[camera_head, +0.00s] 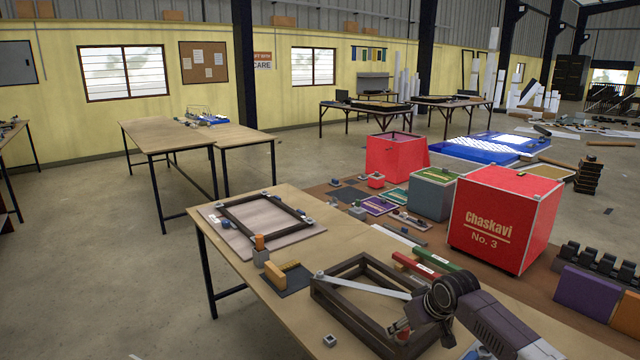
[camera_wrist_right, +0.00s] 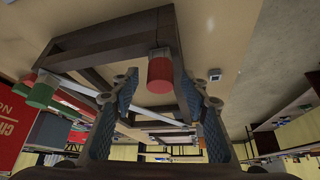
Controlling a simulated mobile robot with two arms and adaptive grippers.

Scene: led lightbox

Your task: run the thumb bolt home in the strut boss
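A dark rectangular frame (camera_head: 335,297) lies near the front of the table, with a pale strut (camera_head: 365,284) slanting across it; the strut also shows in the wrist view (camera_wrist_right: 75,86). A red cylindrical knob with a grey end, likely the thumb bolt (camera_wrist_right: 160,72), is at the frame's corner; only a bit of red (camera_head: 403,334) shows in the head view. My right gripper (camera_wrist_right: 156,75) is open, its blue-padded fingers on either side of the knob with visible gaps. Whether the bolt sits in the boss is hidden. My left gripper is out of view.
A red box (camera_head: 503,222) and red and green bars (camera_head: 440,254) lie behind the frame. A board with another frame (camera_head: 230,237) and orange blocks (camera_head: 284,271) are left. The table's front-left edge is bare.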

